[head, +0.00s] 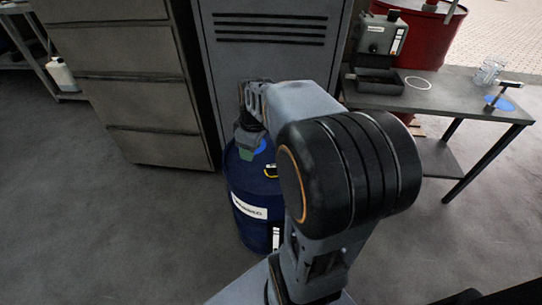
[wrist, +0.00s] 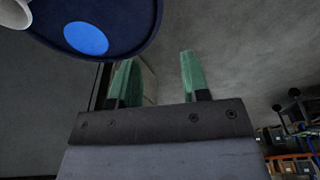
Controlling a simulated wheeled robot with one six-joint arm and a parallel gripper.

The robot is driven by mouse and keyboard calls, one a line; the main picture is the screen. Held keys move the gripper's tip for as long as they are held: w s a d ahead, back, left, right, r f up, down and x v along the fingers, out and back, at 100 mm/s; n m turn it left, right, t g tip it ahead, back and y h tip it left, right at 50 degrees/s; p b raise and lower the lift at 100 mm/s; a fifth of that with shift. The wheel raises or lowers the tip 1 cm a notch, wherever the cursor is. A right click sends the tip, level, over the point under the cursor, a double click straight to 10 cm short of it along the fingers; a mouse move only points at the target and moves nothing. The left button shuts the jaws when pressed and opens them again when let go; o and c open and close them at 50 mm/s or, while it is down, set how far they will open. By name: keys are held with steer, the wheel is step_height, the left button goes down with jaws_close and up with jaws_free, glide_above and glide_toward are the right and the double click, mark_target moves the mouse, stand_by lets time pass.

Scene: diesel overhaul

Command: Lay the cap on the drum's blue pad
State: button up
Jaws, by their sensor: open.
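The blue drum (head: 237,180) stands upright in front of the grey cabinet, partly hidden by my arm. Its bright blue pad (wrist: 85,38) lies bare on the dark blue top (wrist: 130,22) in the wrist view; a sliver of the pad (head: 262,146) shows in the head view. My gripper (wrist: 157,75) has its two green fingers apart with nothing between them, to the side of the drum top in the wrist view. In the head view it (head: 247,152) hangs at the drum's top. I cannot make out the cap for certain.
A pale rounded object (wrist: 14,13) is cut off at the wrist view's corner. A small yellow-and-black item (head: 270,171) is at the drum's top. The right-hand bench (head: 450,100) holds a grey machine (head: 382,35), a white ring (head: 418,83) and a glass jar (head: 488,70).

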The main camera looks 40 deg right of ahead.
mark_target(273, 169)
steer(key=w+d+f+n+y+b, duration=0.1)
steer(key=w+d+f+n+b, duration=0.3)
steer(key=d+f, duration=0.55)
steer(key=shift+n, duration=0.7)
steer(key=shift+s+d+f+b, duration=0.1)
steer(key=shift+d+f+b, duration=0.2)
steer(key=shift+f+b, duration=0.9)
steer(key=shift+s+d+f+b, duration=0.15)
steer(key=shift+d+f+b, duration=0.1)
steer(key=shift+f+b, duration=1)
steer(key=shift+s+d+f+b, duration=0.1)
steer(key=shift+d+f+b, duration=0.2)
steer(key=shift+f+b, duration=0.9)
steer(key=shift+f, duration=0.15)
jaws_close()
